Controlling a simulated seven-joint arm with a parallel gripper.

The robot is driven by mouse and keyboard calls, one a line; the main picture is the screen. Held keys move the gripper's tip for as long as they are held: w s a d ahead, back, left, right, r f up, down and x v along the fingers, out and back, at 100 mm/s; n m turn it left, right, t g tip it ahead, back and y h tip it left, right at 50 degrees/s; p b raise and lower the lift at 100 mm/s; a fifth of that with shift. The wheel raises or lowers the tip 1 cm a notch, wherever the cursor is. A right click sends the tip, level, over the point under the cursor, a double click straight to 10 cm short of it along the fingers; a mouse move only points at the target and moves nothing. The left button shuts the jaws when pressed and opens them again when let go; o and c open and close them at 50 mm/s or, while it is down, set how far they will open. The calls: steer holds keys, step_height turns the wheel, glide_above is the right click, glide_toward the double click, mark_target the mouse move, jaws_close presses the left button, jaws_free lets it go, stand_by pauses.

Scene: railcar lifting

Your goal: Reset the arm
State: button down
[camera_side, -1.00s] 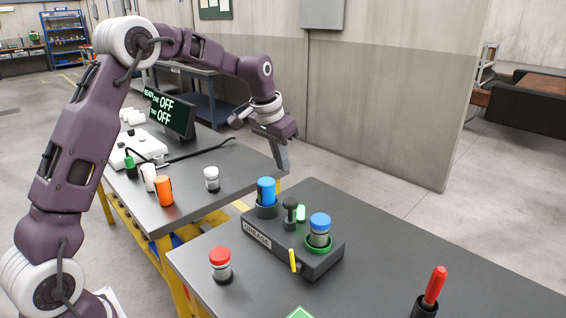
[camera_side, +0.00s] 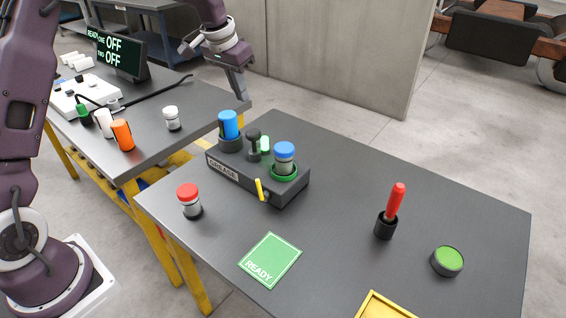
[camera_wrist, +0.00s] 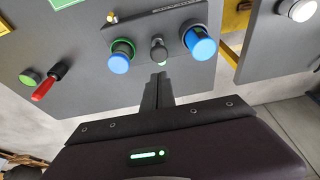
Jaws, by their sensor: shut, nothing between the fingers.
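My gripper (camera_side: 240,93) hangs over the back edge of the dark tables, behind the grease block, with its fingers together and empty. In the wrist view, the shut fingers (camera_wrist: 157,90) point toward the grease block (camera_wrist: 177,27). In the side view, the grease block (camera_side: 240,182) holds a blue cylinder (camera_side: 229,125), a black knob (camera_side: 254,143) and a blue-capped jar (camera_side: 284,156) in a green ring. A yellow lever (camera_side: 260,190) stands at its front. My gripper touches none of these.
A red-capped jar (camera_side: 189,200), a green READY card (camera_side: 270,260), a red-handled tool (camera_side: 394,208) in a black cup and a green-topped puck (camera_side: 447,260) stand on the front table. The left table holds an orange bottle (camera_side: 122,135) and a display reading OFF (camera_side: 116,54).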

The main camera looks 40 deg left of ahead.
steer(key=s+d+r+t, duration=0.1)
steer(key=s+d+r, duration=0.2)
steer(key=s+r, duration=0.3)
steer(key=s+d+r, duration=0.4)
steer(key=s, duration=0.4)
steer(key=s+d+f, duration=0.1)
steer(key=s, duration=1)
steer(key=s+d+f+t, duration=0.1)
steer(key=s+d+f, duration=0.1)
steer(key=s, duration=0.9)
steer(key=shift+d+f, duration=0.25)
steer(key=shift+d, duration=0.05)
